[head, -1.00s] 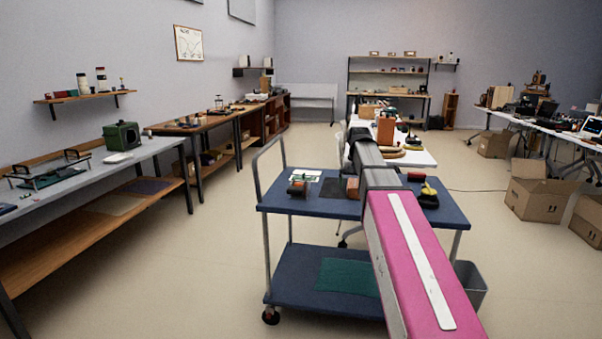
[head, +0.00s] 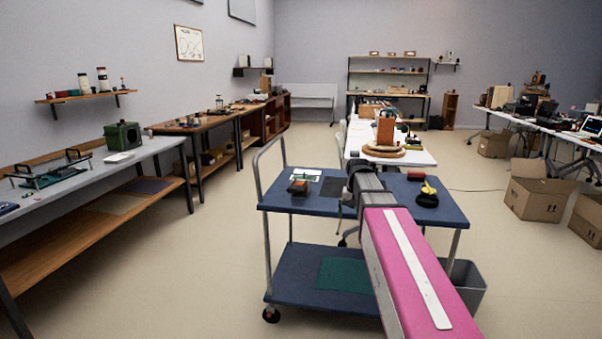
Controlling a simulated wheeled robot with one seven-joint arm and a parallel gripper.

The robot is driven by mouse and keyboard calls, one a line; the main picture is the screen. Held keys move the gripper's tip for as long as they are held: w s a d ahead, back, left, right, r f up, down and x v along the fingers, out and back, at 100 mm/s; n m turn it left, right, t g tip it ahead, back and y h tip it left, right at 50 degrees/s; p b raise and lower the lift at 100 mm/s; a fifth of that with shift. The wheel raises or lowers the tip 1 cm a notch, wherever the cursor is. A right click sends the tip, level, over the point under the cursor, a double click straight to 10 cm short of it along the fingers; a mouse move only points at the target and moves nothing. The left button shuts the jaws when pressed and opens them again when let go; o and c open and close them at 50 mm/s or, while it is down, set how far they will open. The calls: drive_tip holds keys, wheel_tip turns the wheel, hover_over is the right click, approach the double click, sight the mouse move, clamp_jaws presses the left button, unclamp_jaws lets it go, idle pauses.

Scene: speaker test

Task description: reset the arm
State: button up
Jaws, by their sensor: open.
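My arm reaches forward from the lower right in the head view, with its pink link in front and a grey and black joint at its far end, above the blue cart (head: 300,205). My gripper cannot be made out; the arm's far end hides whatever lies beyond it. No held thing shows.
On the cart's top are a small dark device with an orange part (head: 298,188), a yellow and black item (head: 427,193) and a white sheet (head: 306,174). A grey bin (head: 466,284) stands right of the cart. A long workbench (head: 150,150) lines the left; cardboard boxes (head: 541,197) stand right. Floor between is clear.

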drive_tip(key=s+f+n, duration=0.1)
drive_tip(key=s+f, duration=1.6)
drive_tip(key=f, duration=0.5)
drive_tip(key=shift+s+a+n, duration=0.3)
drive_tip(key=shift+s+a, duration=0.05)
drive_tip(key=shift+f, duration=0.1)
